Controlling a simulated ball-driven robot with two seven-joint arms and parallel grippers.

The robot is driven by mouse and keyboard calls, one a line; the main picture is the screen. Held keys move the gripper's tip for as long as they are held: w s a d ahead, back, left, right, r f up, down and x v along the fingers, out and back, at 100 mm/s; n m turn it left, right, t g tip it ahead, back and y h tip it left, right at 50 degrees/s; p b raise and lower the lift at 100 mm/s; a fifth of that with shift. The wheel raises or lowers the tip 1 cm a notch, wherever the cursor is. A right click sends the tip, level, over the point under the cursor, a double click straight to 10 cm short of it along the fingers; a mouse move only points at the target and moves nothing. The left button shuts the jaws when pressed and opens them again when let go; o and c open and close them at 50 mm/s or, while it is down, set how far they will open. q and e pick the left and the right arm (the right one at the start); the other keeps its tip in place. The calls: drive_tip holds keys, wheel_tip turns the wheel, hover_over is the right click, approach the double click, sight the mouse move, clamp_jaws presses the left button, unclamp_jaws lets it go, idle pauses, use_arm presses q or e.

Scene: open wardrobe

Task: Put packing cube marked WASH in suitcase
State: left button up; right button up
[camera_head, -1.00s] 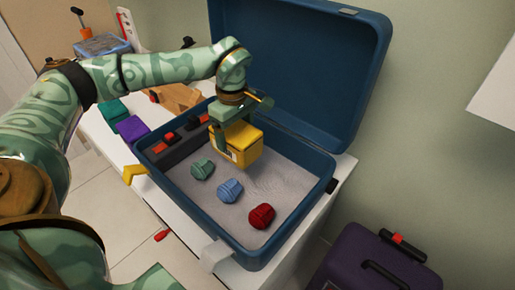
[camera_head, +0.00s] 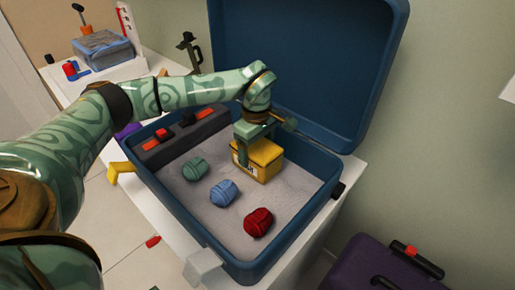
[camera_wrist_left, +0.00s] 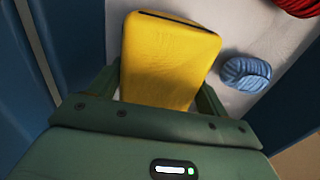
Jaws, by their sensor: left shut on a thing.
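The yellow packing cube (camera_head: 262,160) is inside the open blue suitcase (camera_head: 190,222), toward its back right part. A small white label shows on its left side, but I cannot read it. My left gripper (camera_head: 258,140) is shut on the cube from above, with a finger on each side. The cube looks at or very near the suitcase floor; I cannot tell if it touches. In the left wrist view the yellow cube (camera_wrist_left: 168,58) sits between the fingers. My right gripper is not in view.
Green (camera_head: 195,168), blue (camera_head: 223,193) and red (camera_head: 258,222) rolled bundles lie in the suitcase beside the cube. A dark grey organiser (camera_head: 180,137) lines its left end. The raised lid (camera_head: 300,70) stands behind. A purple case (camera_head: 375,265) is at lower right.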

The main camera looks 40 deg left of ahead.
use_arm(q)
drive_tip(key=shift+f, duration=0.15)
drive_tip(key=o, duration=1.1)
wheel_tip(320, 180, up, 5)
drive_tip(key=p, duration=0.2)
drive_tip(key=shift+w+r+p, duration=0.1)
drive_tip(key=shift+r+p, duration=0.1)
drive_tip(key=shift+p, duration=0.1)
wheel_tip(320, 180, up, 7)
drive_tip(key=p, duration=0.3)
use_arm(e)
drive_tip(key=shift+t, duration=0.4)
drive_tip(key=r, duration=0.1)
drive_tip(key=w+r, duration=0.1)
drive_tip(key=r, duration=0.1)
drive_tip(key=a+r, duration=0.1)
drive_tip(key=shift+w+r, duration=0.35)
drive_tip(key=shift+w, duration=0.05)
